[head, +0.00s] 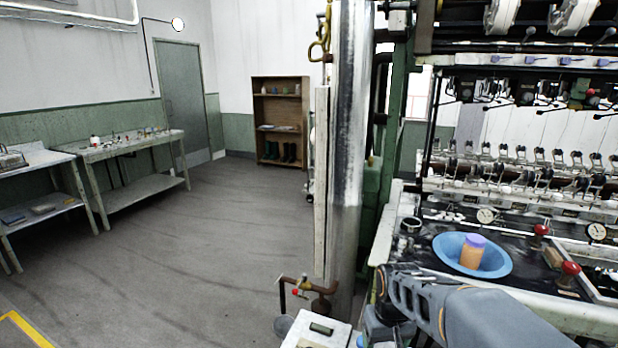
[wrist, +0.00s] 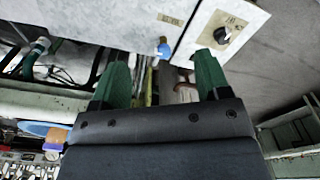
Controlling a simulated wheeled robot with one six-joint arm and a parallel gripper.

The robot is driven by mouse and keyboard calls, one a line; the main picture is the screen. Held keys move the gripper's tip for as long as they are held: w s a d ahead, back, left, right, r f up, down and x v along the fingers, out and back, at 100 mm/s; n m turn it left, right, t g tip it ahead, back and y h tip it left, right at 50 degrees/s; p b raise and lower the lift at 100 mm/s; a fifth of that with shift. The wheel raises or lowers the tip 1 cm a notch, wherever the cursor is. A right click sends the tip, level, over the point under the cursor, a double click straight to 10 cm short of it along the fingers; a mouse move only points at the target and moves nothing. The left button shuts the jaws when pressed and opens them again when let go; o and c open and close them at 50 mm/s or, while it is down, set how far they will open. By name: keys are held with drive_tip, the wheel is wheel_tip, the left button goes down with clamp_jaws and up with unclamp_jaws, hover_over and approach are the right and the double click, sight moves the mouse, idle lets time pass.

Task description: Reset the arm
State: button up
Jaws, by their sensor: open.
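My gripper (wrist: 160,85) is open in the wrist view, with two green fingers spread apart and nothing between them. Beyond the fingers are a pale box with a black knob (wrist: 222,35) and a small blue-handled valve (wrist: 164,49). In the head view my grey arm reaches across the lower right, in front of the machine's bench; the gripper's fingers are not visible there. A blue bowl (head: 449,247) with an orange, purple-topped jar (head: 471,253) stands on the bench just above the arm. The bowl also shows at the lower left of the wrist view (wrist: 36,128).
A tall metal column (head: 346,150) and brass pipe fittings (head: 318,287) stand left of the arm. The reeling machine (head: 520,185) fills the right side. Red-knobbed valves (head: 570,269) rise near the bowl. Tables (head: 135,148) line the left wall; the floor (head: 200,255) between is clear.

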drive_tip(key=s+r+m+t+p, duration=0.1)
drive_tip(key=s+r+p, duration=0.4)
drive_tip(key=s+r, duration=0.5)
drive_tip(key=shift+r+t+p, duration=0.4)
drive_tip(key=shift+r+t, duration=0.35)
drive_tip(key=shift+t, duration=0.15)
drive_tip(key=shift+a+r, duration=0.1)
drive_tip(key=shift+r, duration=0.2)
drive_tip(key=shift+c, duration=0.3)
